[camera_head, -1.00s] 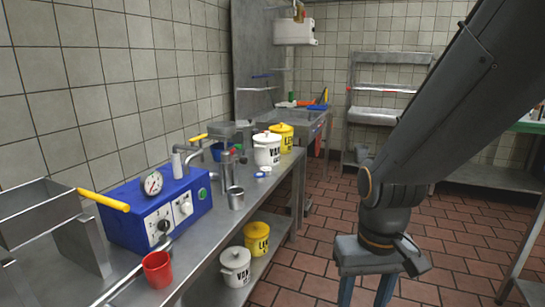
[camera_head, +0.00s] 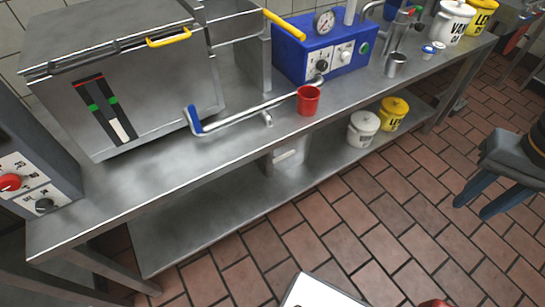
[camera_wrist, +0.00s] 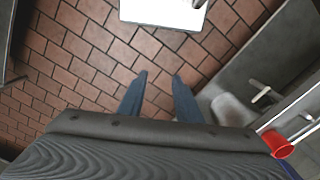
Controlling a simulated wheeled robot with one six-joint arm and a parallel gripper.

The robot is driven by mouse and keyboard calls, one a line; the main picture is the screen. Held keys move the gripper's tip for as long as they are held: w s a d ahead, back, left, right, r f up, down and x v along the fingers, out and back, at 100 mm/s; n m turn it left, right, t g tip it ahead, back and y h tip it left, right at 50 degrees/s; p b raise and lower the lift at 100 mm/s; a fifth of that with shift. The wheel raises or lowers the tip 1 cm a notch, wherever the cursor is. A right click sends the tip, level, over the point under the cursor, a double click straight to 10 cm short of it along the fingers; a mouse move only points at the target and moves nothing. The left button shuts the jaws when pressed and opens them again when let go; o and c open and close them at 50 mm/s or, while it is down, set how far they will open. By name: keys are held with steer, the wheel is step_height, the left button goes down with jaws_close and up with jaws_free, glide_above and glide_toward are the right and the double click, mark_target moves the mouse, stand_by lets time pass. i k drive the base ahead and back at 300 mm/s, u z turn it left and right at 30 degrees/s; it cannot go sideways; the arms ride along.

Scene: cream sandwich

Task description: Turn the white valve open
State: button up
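I cannot tell for certain which part is the white valve. A small pale tap fitting (camera_head: 267,118) sits on the steel pipe along the counter's front edge, left of a red cup (camera_head: 308,100). A white T-shaped piece (camera_wrist: 261,91) shows at the right in the wrist view. A white knob (camera_head: 344,56) is on the front of the blue box (camera_head: 290,55). My gripper (camera_head: 472,207) is open and empty over the floor at the right, well away from the counter. Its blue fingers stand apart in the wrist view (camera_wrist: 159,78).
A steel vat (camera_head: 150,90) with yellow handles stands on the counter, and a pipe end with a blue grip (camera_head: 193,119) juts out before it. White (camera_head: 363,130) and yellow (camera_head: 392,114) pots are on the lower shelf. The tiled floor (camera_head: 330,225) between counter and gripper is open.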

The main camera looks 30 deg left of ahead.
mark_target(274, 159)
steer(key=u, duration=1.7)
steer(key=k, duration=0.6)
steer(key=z, duration=0.25)
